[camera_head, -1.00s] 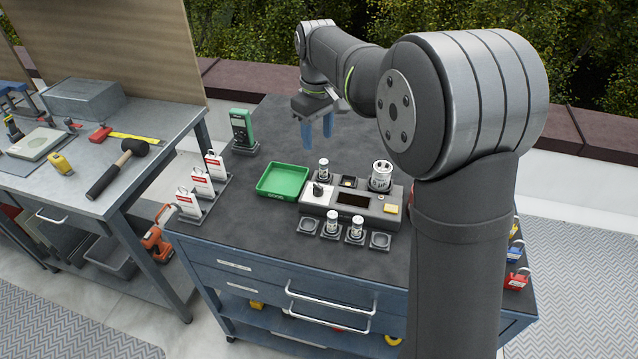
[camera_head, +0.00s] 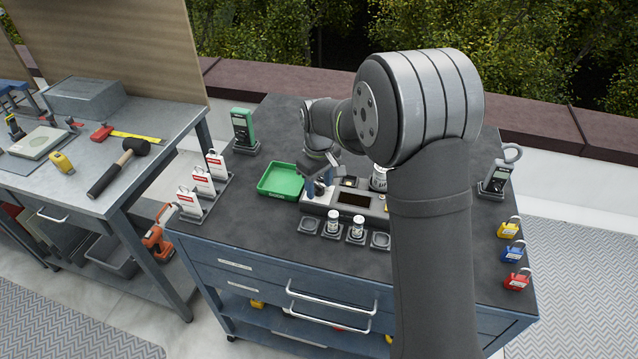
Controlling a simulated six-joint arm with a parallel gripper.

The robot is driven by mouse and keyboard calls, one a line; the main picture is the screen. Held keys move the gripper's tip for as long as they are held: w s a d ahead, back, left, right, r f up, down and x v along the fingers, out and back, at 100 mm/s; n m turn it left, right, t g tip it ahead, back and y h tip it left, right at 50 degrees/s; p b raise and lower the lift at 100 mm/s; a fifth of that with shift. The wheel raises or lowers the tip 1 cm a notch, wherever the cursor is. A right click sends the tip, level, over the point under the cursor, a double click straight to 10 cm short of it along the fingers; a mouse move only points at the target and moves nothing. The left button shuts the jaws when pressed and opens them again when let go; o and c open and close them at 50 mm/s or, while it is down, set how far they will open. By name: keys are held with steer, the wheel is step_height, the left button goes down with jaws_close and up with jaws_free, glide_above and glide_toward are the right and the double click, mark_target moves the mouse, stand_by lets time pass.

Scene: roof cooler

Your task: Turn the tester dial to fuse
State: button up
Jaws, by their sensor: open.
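The tester (camera_head: 353,197) is a grey box with a dark display, on the dark top of the blue cart. Its dial stands at the tester's left end, where my gripper now covers most of it; the dial's setting cannot be read. I cannot tell whether the fingers touch the dial.
A green tray (camera_head: 281,181) lies left of the tester. Two small cylinders (camera_head: 333,218) stand in holders in front of it. A larger white cylinder (camera_head: 378,178) is partly hidden by my arm. Tags (camera_head: 203,181) stand at left, padlocks (camera_head: 514,252) at right.

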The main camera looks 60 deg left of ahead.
steer(key=c, duration=1)
steer(key=shift+m, duration=0.4)
steer(key=m, duration=0.3)
steer(key=shift+m, duration=2.1)
steer(key=o, duration=1)
